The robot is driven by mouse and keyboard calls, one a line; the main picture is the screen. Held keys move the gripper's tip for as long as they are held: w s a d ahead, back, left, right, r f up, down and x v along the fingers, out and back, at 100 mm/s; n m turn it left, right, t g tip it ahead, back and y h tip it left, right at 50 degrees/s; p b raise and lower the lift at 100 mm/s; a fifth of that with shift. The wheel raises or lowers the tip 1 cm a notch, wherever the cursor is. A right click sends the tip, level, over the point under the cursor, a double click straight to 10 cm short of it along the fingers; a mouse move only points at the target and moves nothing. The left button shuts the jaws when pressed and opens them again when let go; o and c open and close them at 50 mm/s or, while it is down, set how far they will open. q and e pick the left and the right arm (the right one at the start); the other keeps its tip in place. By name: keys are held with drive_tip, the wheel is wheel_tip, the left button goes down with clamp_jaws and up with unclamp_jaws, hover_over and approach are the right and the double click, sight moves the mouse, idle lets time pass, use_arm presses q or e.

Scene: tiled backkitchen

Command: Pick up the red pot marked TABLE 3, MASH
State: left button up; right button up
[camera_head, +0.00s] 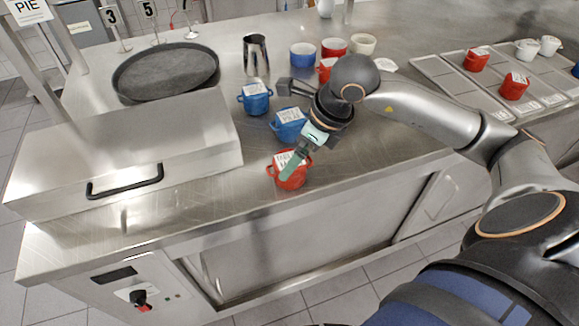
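A red pot (292,181) with a white label on its lid stands near the counter's front edge. The label's first line seems to read TABLE; the rest is too small and partly covered to read surely. My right gripper (286,128) comes in from the right with its fingers spread apart. One teal-tipped finger shows in front of the red pot's lid; I cannot tell whether it touches. The other dark finger points left, farther back. I see nothing held. Another red pot (325,69) is partly hidden behind my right arm. My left gripper is not in view.
Blue pots (255,98) (290,131) stand just behind the front red pot. A metal cup (256,55), bowls (303,55) and a dark round pan (165,72) stand farther back. A steel box (150,145) is left. Trays (455,92) with red pots (476,60) (514,87) are right.

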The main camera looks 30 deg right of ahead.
drive_tip(key=shift+w+p+x, duration=0.15)
drive_tip(key=shift+p+x, duration=0.1)
drive_tip(key=shift+x, duration=1.35)
drive_tip(key=shift+w+p+x, duration=0.2)
drive_tip(key=shift+x, duration=1.35)
drive_tip(key=shift+a+r, duration=0.1)
drive_tip(key=shift+c, duration=0.2)
drive_tip(key=c, duration=1.4)
